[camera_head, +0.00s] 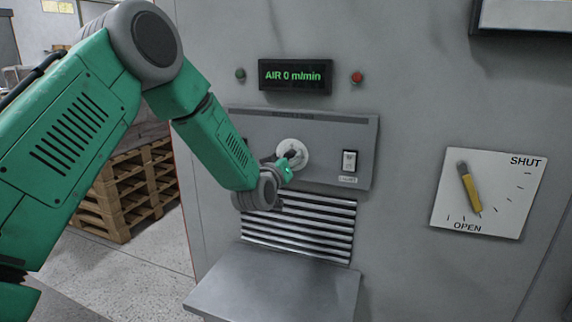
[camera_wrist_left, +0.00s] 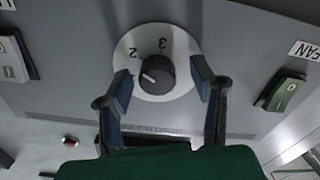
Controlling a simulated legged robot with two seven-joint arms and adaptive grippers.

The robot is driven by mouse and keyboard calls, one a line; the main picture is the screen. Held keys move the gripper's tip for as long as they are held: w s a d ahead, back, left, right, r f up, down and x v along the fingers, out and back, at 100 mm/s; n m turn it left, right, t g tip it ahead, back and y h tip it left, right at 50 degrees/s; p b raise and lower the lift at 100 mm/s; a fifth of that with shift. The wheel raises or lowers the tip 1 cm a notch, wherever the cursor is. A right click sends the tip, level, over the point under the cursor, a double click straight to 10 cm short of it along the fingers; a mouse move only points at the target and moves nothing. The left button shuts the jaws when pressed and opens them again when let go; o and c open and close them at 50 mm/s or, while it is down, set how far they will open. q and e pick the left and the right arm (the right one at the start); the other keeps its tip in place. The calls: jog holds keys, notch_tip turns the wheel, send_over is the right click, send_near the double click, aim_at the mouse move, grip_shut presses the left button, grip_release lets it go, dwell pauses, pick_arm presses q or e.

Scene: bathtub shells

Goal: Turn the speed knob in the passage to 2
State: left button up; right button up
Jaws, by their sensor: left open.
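The speed knob (camera_wrist_left: 157,73) is a dark round knob on a white dial plate (camera_wrist_left: 184,48) in the left wrist view. The numerals 2 and 3 show on the plate. In the head view the dial plate (camera_head: 301,147) shows on the grey panel, with the knob partly covered by my gripper. My left gripper (camera_wrist_left: 163,85) is open, one finger on each side of the knob; contact is not clear. It also shows in the head view (camera_head: 293,158). My right gripper is not seen.
A display (camera_head: 295,76) reads "AIR 0 m/min", between a dark green lamp and a red lamp (camera_head: 357,77). A rocker switch (camera_head: 349,161) sits right of the dial. A FAN switch (camera_wrist_left: 287,90) shows in the wrist view. Below are a slatted vent (camera_head: 300,228) and shelf (camera_head: 280,285).

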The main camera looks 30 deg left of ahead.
pick_arm(q)
jog(key=v, duration=1.1)
jog(key=shift+s, duration=0.4)
jog(key=shift+f, duration=0.2)
